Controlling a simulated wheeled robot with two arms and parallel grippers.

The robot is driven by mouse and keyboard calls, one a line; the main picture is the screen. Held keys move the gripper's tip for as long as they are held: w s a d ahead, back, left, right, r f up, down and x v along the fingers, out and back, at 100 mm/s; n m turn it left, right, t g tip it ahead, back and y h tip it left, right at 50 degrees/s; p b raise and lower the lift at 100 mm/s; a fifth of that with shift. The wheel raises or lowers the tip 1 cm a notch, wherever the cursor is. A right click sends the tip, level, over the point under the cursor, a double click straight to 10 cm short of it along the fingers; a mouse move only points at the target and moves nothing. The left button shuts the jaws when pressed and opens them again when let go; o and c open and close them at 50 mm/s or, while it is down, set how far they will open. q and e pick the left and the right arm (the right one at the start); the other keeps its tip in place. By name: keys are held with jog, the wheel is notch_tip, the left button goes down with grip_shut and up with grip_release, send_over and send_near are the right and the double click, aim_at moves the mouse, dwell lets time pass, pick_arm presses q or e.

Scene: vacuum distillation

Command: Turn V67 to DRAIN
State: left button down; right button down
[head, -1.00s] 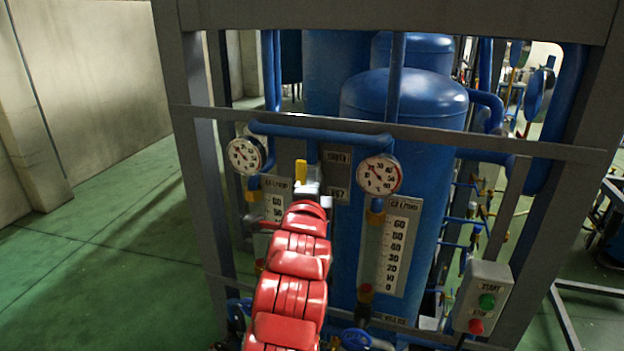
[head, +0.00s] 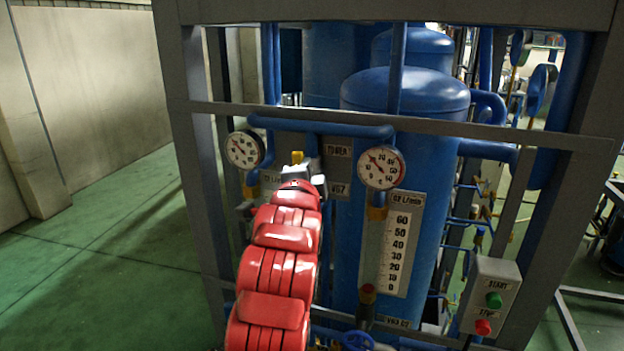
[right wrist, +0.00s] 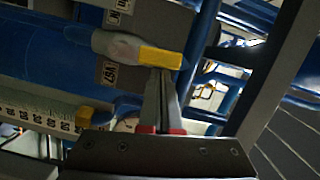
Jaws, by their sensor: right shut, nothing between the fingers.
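The V67 valve has a yellow handle (right wrist: 160,58) on a grey body (right wrist: 117,45), in front of the blue tank. Its V67 label (right wrist: 109,73) shows in the right wrist view and partly in the head view (head: 340,189). In the head view the yellow handle (head: 297,157) shows just above the end of my red right arm. My right gripper (right wrist: 164,76) is shut and empty, its tips at the handle's lower edge in the wrist view. I cannot tell whether they touch it. A plate (head: 339,151) above the label is hard to read. My left gripper is out of view.
Two round gauges (head: 243,150) (head: 381,167) flank the valve. A grey frame bar (head: 420,128) crosses above it. A flow scale (head: 400,244) and a start/stop box (head: 490,298) are to the right. Open green floor (head: 110,265) lies left.

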jog(key=w+a+f+n+g+b, duration=0.1)
jog(key=a+n+b, duration=0.4)
jog(key=b, duration=1)
jog(key=shift+w+a+f+h+b, duration=0.35)
jog(key=shift+w+a+f, duration=0.35)
jog(key=shift+a+f, duration=0.65)
jog(key=shift+a, duration=0.1)
